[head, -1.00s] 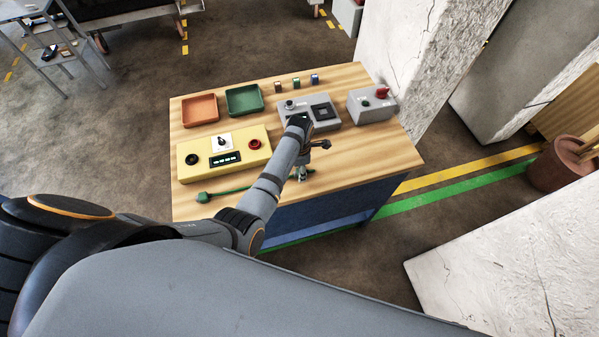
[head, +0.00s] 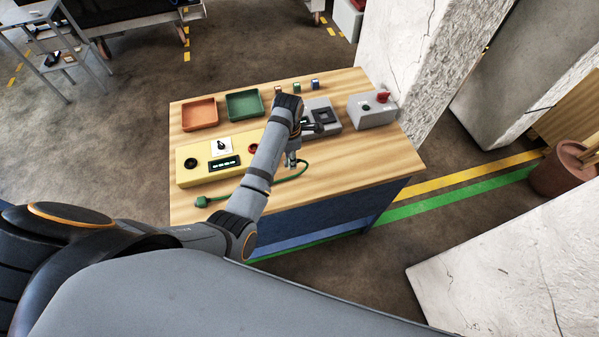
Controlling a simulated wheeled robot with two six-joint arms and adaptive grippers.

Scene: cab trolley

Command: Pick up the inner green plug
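A green plug (head: 202,201) lies on the wooden table near its front left corner. A green cable (head: 290,179) runs right from it, passes behind my arm and curves up at the right of my gripper. The cable's far end is hidden or too small to make out. My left gripper (head: 291,162) points down over the table, just right of the yellow panel and near the cable's curve. Its fingers are small and partly hidden by the arm, so I cannot see whether they are open or hold anything. My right gripper is not in view.
The yellow control panel (head: 207,172) stands left of my arm. A grey switch box (head: 326,113) and a grey box with a red knob (head: 371,112) stand behind and right. Orange (head: 199,114) and green (head: 244,104) trays and small blocks are at the back. The table's right front is clear.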

